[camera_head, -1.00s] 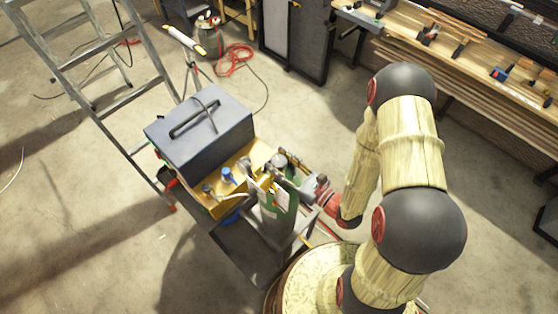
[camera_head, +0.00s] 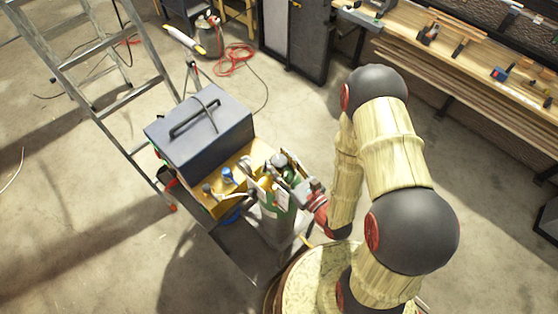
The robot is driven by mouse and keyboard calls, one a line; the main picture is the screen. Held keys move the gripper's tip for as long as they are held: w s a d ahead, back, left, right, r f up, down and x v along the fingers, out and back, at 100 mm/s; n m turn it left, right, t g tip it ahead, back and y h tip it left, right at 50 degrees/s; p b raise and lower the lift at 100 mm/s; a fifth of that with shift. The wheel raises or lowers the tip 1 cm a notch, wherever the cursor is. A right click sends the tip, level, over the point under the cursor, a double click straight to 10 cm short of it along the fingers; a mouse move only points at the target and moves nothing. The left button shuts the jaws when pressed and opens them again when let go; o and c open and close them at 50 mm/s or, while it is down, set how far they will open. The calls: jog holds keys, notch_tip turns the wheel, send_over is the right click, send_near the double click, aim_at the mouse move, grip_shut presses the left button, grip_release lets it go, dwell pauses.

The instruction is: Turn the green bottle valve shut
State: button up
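The green bottle (camera_head: 276,222) stands upright at the right end of the cart, with a white label on its side. Its top and valve are largely hidden by my gripper, and I cannot make out the valve handle. My gripper (camera_head: 273,172) comes in from the right at the height of the bottle's top, its grey fingers pointing left. The fingers are at or just over the valve area. Whether they touch the valve, and how far apart they are, is too small and overlapped to tell.
A dark blue welding box (camera_head: 200,125) sits on the cart behind the bottle. A yellow box (camera_head: 232,180) with a blue-capped fitting (camera_head: 227,174) stands beside the bottle. A ladder (camera_head: 110,95) stands at left and a workbench (camera_head: 470,65) at upper right. Open floor lies at left.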

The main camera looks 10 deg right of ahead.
aim_at(279, 160)
jog(key=o, duration=0.4)
jog(key=shift+o, duration=0.2)
jog(key=shift+r, duration=0.15)
notch_tip(279, 160, up, 10)
jog(key=shift+f, duration=0.1)
dwell(0.4)
